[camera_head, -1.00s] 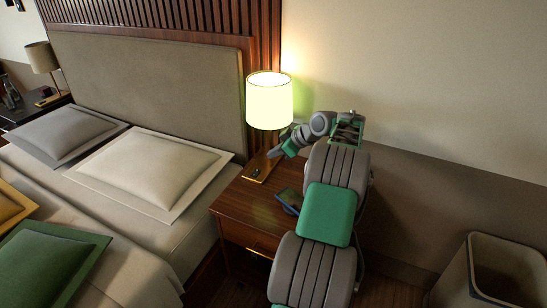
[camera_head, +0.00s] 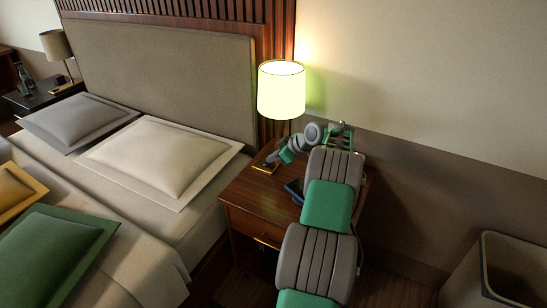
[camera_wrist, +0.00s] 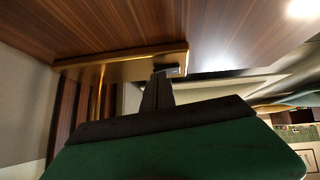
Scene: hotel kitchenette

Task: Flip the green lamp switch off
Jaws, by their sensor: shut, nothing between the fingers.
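The lamp (camera_head: 281,92) stands lit on the nightstand, its shade glowing pale yellow-green. Its brass base (camera_head: 259,166) lies flat on the nightstand top, partly hidden behind my gripper (camera_head: 273,157). In the wrist view the brass base (camera_wrist: 110,61) crosses the upper middle, with the thin brass stem (camera_wrist: 97,95) beside it. A small dark switch (camera_wrist: 172,69) sits on the base near its right end. My gripper (camera_wrist: 160,82) is shut and empty, its tips right at the switch; I cannot tell whether they touch it.
The nightstand (camera_head: 246,195) is brown wood, with a dark phone-like object (camera_head: 295,188) on top, close to my arm. The bed with pillows (camera_head: 160,155) is at left. A bin (camera_head: 484,275) stands at lower right. The wall is behind the lamp.

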